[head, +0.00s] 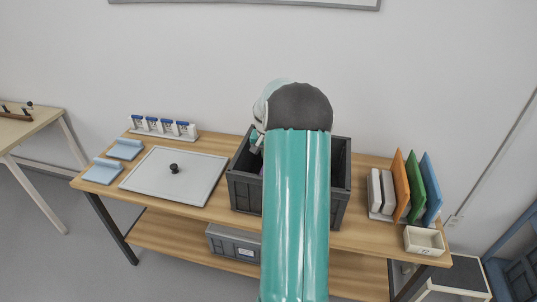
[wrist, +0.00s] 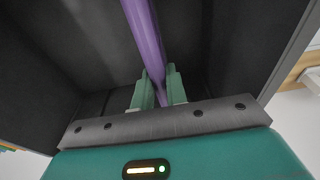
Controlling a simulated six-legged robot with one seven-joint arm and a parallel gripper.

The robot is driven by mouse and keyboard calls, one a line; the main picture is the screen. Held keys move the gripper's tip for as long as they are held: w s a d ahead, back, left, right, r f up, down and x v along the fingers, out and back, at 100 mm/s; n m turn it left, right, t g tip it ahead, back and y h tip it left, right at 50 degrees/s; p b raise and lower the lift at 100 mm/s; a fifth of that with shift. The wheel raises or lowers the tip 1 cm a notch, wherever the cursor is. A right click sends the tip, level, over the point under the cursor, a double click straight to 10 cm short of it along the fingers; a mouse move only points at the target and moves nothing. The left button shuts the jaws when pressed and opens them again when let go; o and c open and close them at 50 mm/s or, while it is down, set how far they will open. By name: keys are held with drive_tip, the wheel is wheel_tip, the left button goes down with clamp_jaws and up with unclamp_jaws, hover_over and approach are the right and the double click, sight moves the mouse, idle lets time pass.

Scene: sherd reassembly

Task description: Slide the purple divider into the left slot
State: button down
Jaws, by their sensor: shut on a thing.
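The purple divider (wrist: 146,38) shows in the wrist view as a thin edge-on strip running from the top down between my fingers. My gripper (wrist: 158,88) is shut on it. The divider is inside the dark grey crate (head: 245,190), whose walls surround it in the wrist view. In the head view my arm covers the middle of the crate and hides nearly all of the divider. The left slot cannot be made out, so I cannot tell whether the divider is seated in it.
The crate stands on a wooden table. Left of it lies a grey lid (head: 205,180) with a black knob. Orange (head: 401,185), green (head: 415,188) and blue (head: 432,185) panels stand in a rack at right, near a small white box (head: 424,241). A grey bin (head: 232,243) sits on the lower shelf.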

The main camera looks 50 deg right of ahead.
drive_tip(key=shift+f, duration=0.35)
drive_tip(key=c, duration=1.3)
unclamp_jaws()
drive_tip(key=r, duration=0.4)
drive_tip(key=a+r, duration=0.1)
drive_tip(key=r, duration=0.4)
drive_tip(key=s+a+r, duration=0.1)
drive_tip(key=r, duration=0.3)
drive_tip(key=shift+r, duration=0.35)
